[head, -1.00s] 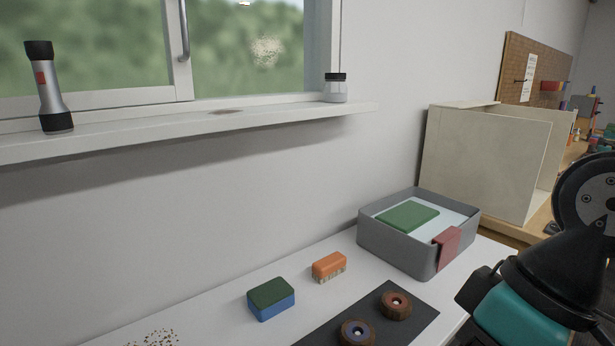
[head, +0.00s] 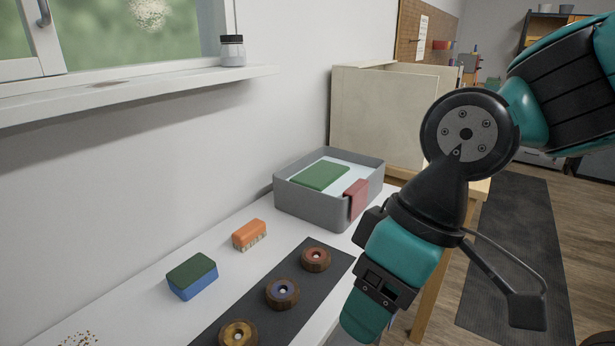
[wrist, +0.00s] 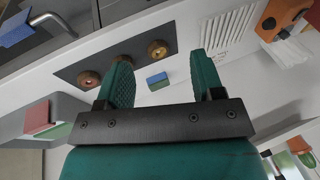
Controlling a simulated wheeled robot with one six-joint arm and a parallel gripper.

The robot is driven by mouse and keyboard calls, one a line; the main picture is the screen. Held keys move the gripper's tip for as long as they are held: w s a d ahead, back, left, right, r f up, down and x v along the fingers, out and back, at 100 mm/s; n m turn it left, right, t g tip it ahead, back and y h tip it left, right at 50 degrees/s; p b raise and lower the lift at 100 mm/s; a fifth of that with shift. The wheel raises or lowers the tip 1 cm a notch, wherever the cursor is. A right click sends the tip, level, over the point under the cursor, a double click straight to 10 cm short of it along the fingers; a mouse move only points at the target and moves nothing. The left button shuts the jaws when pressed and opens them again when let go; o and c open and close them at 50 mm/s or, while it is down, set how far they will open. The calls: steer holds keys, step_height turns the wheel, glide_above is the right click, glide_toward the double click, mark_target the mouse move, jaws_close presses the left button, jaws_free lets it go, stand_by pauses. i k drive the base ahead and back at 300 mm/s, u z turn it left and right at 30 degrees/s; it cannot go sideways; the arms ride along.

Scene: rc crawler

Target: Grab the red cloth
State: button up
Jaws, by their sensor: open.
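The red cloth (head: 357,198) hangs over the near right rim of the grey bin (head: 312,207). It also shows at the left of the wrist view (wrist: 37,117). My gripper (wrist: 162,70) is open, with nothing between its teal fingers. In the head view my gripper (head: 365,315) points downward, in front of and lower in the picture than the cloth, apart from it. My arm stands just right of the bin and covers part of the table's right side.
A green pad (head: 320,176) lies in the bin. A wooden box (head: 375,110) stands behind. Floor shows at right.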

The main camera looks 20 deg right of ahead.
mark_target(359, 191)
steer(key=z, duration=0.55)
steer(key=k, duration=0.65)
steer(key=z, duration=0.95)
steer(key=i, duration=1.4)
steer(key=u, duration=0.95)
steer(key=i, duration=0.6)
steer(key=u, duration=0.7)
